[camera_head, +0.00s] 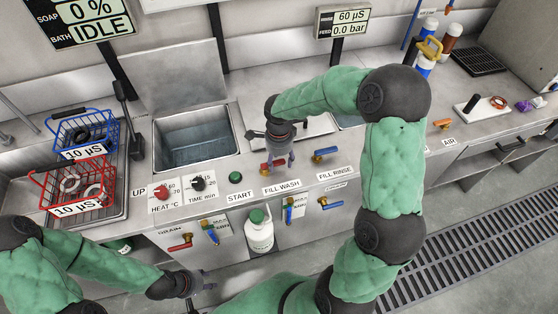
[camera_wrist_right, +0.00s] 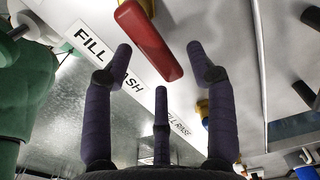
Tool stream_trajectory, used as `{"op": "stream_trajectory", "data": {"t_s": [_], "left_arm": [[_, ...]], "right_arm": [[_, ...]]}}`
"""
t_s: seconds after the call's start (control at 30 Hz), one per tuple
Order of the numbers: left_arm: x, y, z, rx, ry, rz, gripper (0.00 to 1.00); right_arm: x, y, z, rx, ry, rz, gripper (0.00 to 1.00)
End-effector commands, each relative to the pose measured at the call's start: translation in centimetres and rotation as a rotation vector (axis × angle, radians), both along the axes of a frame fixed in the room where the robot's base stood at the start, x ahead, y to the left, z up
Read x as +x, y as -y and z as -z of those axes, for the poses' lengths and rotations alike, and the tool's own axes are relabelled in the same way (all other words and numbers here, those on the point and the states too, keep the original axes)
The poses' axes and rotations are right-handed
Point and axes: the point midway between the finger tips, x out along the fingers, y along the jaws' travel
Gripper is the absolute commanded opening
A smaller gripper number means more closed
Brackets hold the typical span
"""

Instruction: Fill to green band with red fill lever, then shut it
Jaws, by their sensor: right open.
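The red fill lever (camera_head: 266,167) sits above the FILL WASH label (camera_head: 282,187) on the counter front. My right gripper (camera_head: 279,164) is over it, pointing down. In the right wrist view, the red lever (camera_wrist_right: 148,40) lies between the spread purple fingers of my open right gripper (camera_wrist_right: 160,65), with no clear grip on it. The wash tank (camera_head: 197,137) at left of the arm holds bluish-grey liquid low down; I cannot make out a green band in it. My left gripper (camera_head: 202,286) is low in front of the counter, away from the lever; its fingers are too small to judge.
A blue-orange FILL RINSE lever (camera_head: 326,154) is close right of the red one. A red HEAT knob (camera_head: 162,192), black time knob (camera_head: 197,183) and green START button (camera_head: 235,177) lie left. Blue (camera_head: 82,130) and red (camera_head: 72,184) baskets stand farther left. A white jug (camera_head: 259,233) stands below.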

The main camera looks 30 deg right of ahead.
Motion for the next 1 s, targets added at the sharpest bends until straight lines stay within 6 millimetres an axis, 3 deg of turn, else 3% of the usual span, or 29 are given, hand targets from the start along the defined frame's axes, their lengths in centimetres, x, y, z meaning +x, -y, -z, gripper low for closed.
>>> {"op": "stream_trajectory", "data": {"t_s": [0.2, 0.4, 0.67, 1.0], "left_arm": [[0.0, 0.0, 0.0, 0.0, 0.0, 0.0, 0.4], [0.0, 0.0, 0.0, 0.0, 0.0, 0.0, 0.4], [0.0, 0.0, -0.1, 0.0, 0.0, 0.0, 0.4], [0.0, 0.0, -0.8, 0.0, 0.0, 0.0, 0.4]], "right_arm": [[0.0, 0.0, 0.0, 0.0, 0.0, 0.0, 0.57], [0.0, 0.0, 0.0, 0.0, 0.0, 0.0, 0.0], [0.2, 0.0, 0.0, 0.0, 0.0, -0.031, 0.0], [1.4, 0.3, -0.1, 0.001, 0.001, -0.274, 0.0]]}}
